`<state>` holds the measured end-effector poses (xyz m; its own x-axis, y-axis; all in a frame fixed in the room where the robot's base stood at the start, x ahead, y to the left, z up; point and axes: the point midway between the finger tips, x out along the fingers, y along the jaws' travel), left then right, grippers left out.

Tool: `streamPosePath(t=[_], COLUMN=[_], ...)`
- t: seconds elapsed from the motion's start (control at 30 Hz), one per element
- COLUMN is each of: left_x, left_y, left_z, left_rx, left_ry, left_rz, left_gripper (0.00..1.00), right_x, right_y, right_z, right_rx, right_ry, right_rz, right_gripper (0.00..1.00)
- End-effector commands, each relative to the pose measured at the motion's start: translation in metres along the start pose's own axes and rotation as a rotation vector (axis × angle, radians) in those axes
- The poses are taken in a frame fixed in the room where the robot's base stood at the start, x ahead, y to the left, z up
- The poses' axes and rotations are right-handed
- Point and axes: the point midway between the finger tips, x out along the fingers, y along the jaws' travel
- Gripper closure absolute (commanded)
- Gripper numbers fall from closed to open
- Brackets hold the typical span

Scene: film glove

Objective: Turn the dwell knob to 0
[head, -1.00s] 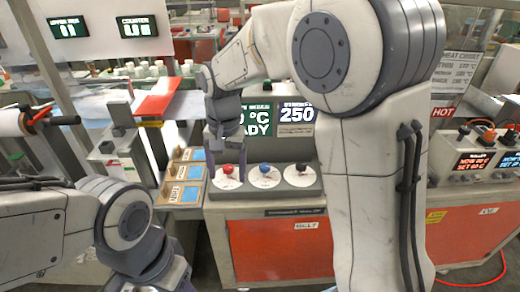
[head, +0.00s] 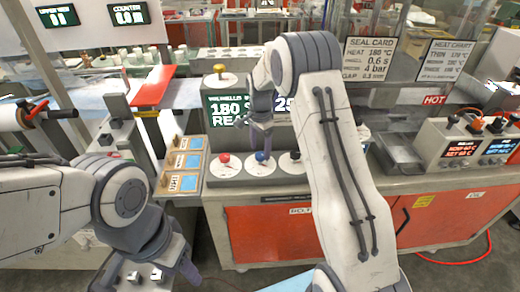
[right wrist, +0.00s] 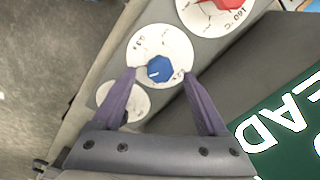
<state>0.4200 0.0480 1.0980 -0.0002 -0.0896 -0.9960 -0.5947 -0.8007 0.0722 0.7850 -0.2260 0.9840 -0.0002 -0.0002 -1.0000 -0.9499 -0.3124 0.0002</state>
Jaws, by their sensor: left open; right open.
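The blue knob (head: 262,157) sits on a white dial in the middle of a row of three, and its dial appears marked in seconds, so I take it as the dwell knob. In the right wrist view the blue knob (right wrist: 159,70) has a white pointer mark facing left. My right gripper (head: 262,138) is open, with its purple fingertips (right wrist: 161,74) at either side of the blue knob; contact is not clear. My left gripper (head: 186,268) is low at the front left, away from the dials, partly hidden by its own arm.
A red knob (head: 223,159) with a temperature dial stands left of the blue one, and a black knob (head: 295,155) stands right, near my right arm. A green display (head: 229,110) is behind. A seal card (head: 368,58) hangs behind.

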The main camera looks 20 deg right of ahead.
Motion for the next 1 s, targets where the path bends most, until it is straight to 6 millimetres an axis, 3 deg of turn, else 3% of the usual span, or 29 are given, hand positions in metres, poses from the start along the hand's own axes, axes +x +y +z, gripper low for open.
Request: streamPosePath(t=[0.2, 0.47, 0.67, 0.7, 1.0], left_x=[-0.004, -0.003, -0.003, -0.003, -0.004], left_y=[0.0, 0.0, 0.0, 0.0, 0.0], left_z=[0.0, 0.0, 0.0, 0.0, 0.0], left_rx=[0.0, 0.0, 0.0, 0.0, 0.0], left_ry=[0.0, 0.0, 0.0, 0.0, 0.0], left_rz=[0.0, 0.0, 0.0, 0.0, 0.0], left_gripper=[0.5, 0.5, 0.5, 0.5, 0.5], right_x=[0.017, 0.018, 0.018, 0.018, 0.017], right_y=[0.001, 0.0, 0.0, 0.0, 0.0], right_z=[0.0, 0.0, 0.0, 0.0, 0.0], right_rx=[-0.001, -0.001, -0.001, -0.001, -0.036], right_ry=[-0.001, 0.0, 0.0, 0.0, 0.0], right_rz=[0.001, 0.0, 0.0, 0.0, 0.0], right_gripper=[0.24, 0.24, 0.96, 1.0, 1.0])
